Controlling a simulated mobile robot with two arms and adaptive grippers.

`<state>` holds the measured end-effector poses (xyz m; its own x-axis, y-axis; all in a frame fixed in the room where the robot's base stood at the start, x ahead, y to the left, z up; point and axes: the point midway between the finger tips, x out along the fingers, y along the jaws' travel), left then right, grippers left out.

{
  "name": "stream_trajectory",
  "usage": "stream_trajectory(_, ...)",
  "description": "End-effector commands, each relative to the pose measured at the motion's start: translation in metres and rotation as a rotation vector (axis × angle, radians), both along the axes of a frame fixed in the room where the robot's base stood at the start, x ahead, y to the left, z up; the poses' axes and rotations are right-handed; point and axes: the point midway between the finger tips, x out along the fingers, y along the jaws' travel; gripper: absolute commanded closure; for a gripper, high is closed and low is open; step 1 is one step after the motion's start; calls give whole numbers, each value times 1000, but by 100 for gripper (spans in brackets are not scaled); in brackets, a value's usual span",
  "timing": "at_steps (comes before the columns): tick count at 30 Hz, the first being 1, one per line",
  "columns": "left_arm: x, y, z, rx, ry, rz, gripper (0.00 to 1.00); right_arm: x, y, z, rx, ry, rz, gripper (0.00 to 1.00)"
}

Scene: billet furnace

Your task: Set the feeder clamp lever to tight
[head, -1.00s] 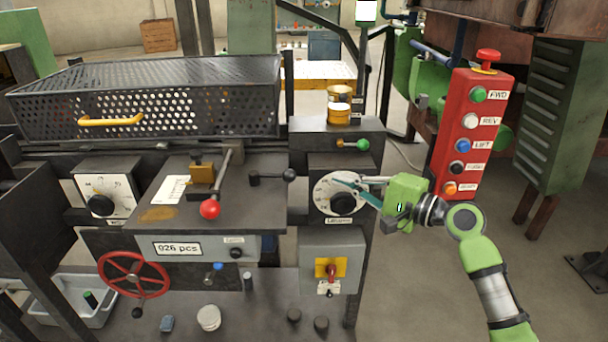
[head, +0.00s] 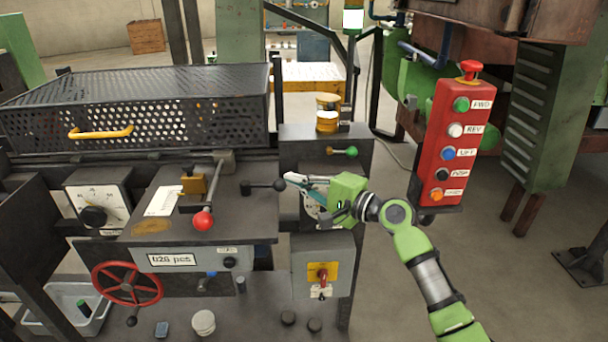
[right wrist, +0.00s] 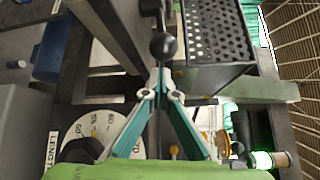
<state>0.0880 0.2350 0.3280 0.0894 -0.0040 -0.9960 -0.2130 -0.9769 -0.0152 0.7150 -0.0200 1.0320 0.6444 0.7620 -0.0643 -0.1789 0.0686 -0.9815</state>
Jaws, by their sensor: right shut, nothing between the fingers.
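No readable label shows which lever is the feeder clamp. My right gripper (head: 288,178) has its teal fingers shut and empty, with the tips close to the black knob. In the right wrist view the black knob (right wrist: 163,46) appears just beyond the fingertips (right wrist: 163,75); I cannot tell if they touch. A red-ball lever (head: 203,221) stands at the front of the same top. My left gripper is not in view.
A length dial (right wrist: 88,130) sits behind my right gripper. A green-knobbed lever (head: 343,151) is above it. A red button box (head: 458,140) hangs at right. A perforated guard (head: 140,105) with a yellow handle is behind. A red handwheel (head: 127,283) is at lower left.

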Motion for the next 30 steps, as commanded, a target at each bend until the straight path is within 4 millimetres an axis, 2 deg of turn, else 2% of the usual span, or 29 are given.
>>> stream_trajectory(1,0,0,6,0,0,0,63,-5,2,3,-1,1,0,100)
stream_trajectory(6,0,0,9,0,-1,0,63,-13,4,4,0,0,-1,100)
stream_trajectory(19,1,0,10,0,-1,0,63,-15,5,3,0,1,-3,100)
stream_trajectory(30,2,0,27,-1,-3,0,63,-19,12,5,2,2,-35,100)
